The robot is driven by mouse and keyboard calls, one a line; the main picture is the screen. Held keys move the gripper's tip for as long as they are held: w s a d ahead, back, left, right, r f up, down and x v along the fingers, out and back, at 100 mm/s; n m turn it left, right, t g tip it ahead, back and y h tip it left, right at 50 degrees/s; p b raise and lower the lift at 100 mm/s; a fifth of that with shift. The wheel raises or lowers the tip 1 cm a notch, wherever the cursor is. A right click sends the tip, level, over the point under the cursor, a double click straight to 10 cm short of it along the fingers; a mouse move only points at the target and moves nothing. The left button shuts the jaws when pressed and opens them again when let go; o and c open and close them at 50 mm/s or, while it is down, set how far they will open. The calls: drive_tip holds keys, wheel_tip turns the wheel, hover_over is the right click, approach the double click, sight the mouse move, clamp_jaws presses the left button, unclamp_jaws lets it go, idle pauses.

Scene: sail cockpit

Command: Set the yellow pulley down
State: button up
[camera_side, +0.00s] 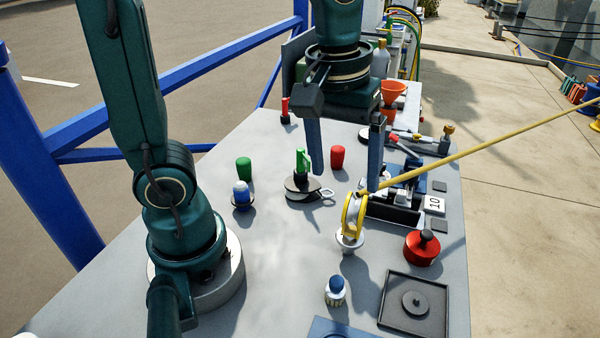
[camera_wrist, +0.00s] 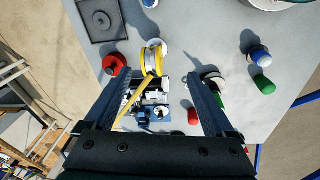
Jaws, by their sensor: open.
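The yellow pulley (camera_side: 352,216) stands on edge at a small white round stand (camera_side: 349,242) on the grey table; it looks seated there, though the exact contact is hard to see. In the wrist view the pulley (camera_wrist: 152,62) shows between the fingertips, nearer the left one. My gripper (camera_side: 346,180) is open and empty, with its fingers pointing down above the pulley. In the wrist view my gripper (camera_wrist: 158,76) has clear gaps on both sides of the pulley.
A yellow line (camera_side: 480,148) runs from near the pulley to the upper right.

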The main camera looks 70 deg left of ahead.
drive_tip(key=s+a+m+t, duration=0.1)
drive_tip(key=s+m+t, duration=0.3)
drive_tip(key=s+m, duration=0.2)
drive_tip(key=shift+a+f+m, duration=0.2)
drive_tip(key=shift+m, duration=0.1)
